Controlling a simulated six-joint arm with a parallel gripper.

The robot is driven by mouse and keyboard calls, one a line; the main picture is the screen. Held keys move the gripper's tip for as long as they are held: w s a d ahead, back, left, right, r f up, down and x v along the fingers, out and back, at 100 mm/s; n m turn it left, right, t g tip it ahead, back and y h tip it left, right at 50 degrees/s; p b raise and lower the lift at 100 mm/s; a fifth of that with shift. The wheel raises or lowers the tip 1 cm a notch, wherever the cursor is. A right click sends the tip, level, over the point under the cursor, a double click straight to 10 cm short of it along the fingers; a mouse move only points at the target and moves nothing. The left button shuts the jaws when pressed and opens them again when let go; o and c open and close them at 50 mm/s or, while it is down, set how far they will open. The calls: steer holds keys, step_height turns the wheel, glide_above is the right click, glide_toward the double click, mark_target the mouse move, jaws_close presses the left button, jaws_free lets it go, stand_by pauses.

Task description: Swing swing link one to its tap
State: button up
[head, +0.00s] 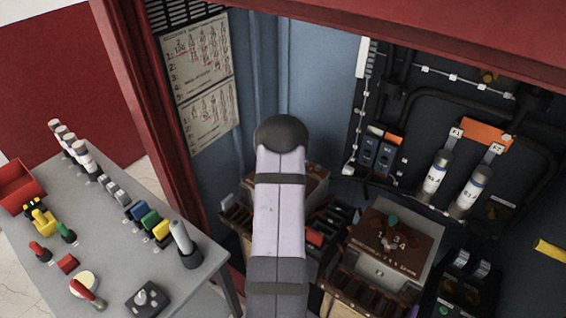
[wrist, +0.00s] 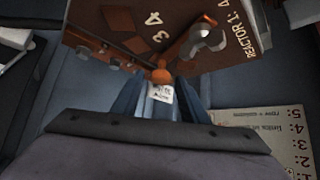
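In the wrist view, a brown board (wrist: 110,20) lettered "REACTOR 1" with marks 3 and 4 fills the upper middle. A silver clamp-like piece (wrist: 207,40) sits beside the link's upper part. My gripper (wrist: 160,90) reaches up to the knob, its bluish fingers on either side below it. I cannot tell whether they touch the knob. In the head view my arm hides the gripper and most of the left board (head: 308,184).
Two white cylinders (head: 436,178) (head: 470,190) and black cables line the cabinet's back. A grey table (head: 130,220) with coloured handles stands at left. Instruction sheets (head: 205,80) hang on the cabinet wall.

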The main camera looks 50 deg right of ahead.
steer(key=shift+c, duration=0.6)
jaws_close()
steer(key=shift+w+r+n+p, duration=0.15)
steer(key=shift+n+p, duration=0.15)
steer(key=shift+p, duration=0.75)
steer(key=p, duration=0.1)
steer(key=t+p, duration=0.1)
steer(key=p, duration=0.1)
steer(key=shift+w+a+r+n+y, duration=0.15)
steer(key=shift+w+n+y, duration=0.1)
steer(key=shift+n+y, duration=0.15)
steer(key=w+n+y+p, duration=0.1)
steer(key=p, duration=0.4)
steer(key=shift+a+n+t, duration=0.15)
steer(key=shift+n+t, duration=0.25)
steer(key=shift+w+a+f+n+t+y+p, duration=0.25)
steer(key=shift+w+n+y+p, duration=0.25)
steer(key=shift+n+p, duration=0.3)
steer(key=shift+w+a+n+t+y+p, duration=0.35)
steer(key=shift+n+y, duration=0.15)
steer(key=shift+n, duration=0.2)
